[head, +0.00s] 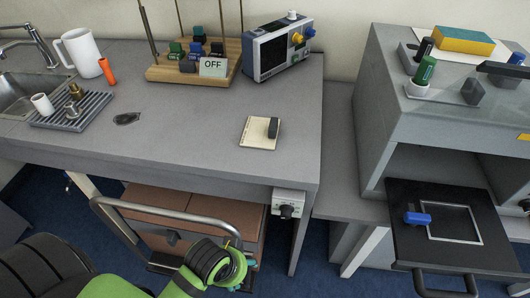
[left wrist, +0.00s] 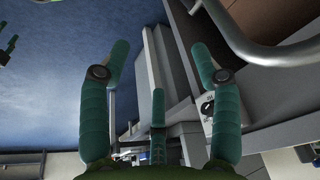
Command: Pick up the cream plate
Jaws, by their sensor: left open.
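The cream plate (head: 253,138) lies flat on the grey bench top, near its right front part. My left gripper (head: 243,285) is low in front of the bench, below the top and well apart from the plate. In the left wrist view its teal fingers (left wrist: 160,48) are spread open with nothing between them. The plate cannot be made out in that view. Small green parts at that view's upper left edge look like my other gripper, too cut off to judge.
A control box (head: 288,203) hangs under the bench edge. A wooden stand (head: 190,72) and an instrument (head: 277,50) stand behind the plate. Bench space left of the plate is mostly clear.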

